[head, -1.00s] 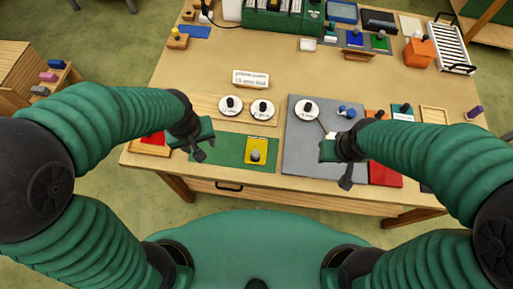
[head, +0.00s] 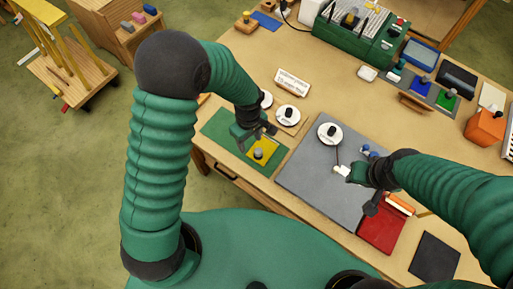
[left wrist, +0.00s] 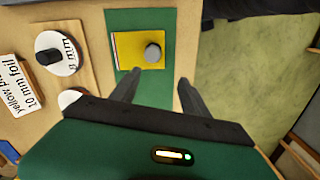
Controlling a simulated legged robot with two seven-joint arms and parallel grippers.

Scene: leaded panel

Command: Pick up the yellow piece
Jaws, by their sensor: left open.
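The yellow piece (head: 265,146) is a flat square with a grey knob on top. It lies on a green mat (head: 218,128) near the table's front edge. The left wrist view shows the yellow piece (left wrist: 126,53) too, just beyond the fingertips. My left gripper (head: 256,139) is open and empty, over the mat beside the yellow piece; its fingers (left wrist: 158,80) point towards the piece without closing around it. My right gripper (head: 360,192) is over the grey board (head: 310,178); whether its jaws are open is unclear.
White discs with black knobs (head: 288,115) stand behind the mat, and another (head: 329,132) is on the grey board. A label card (head: 291,82) stands behind them. A red sheet (head: 382,232) lies right of the board. The green rack (head: 355,38) is at the back.

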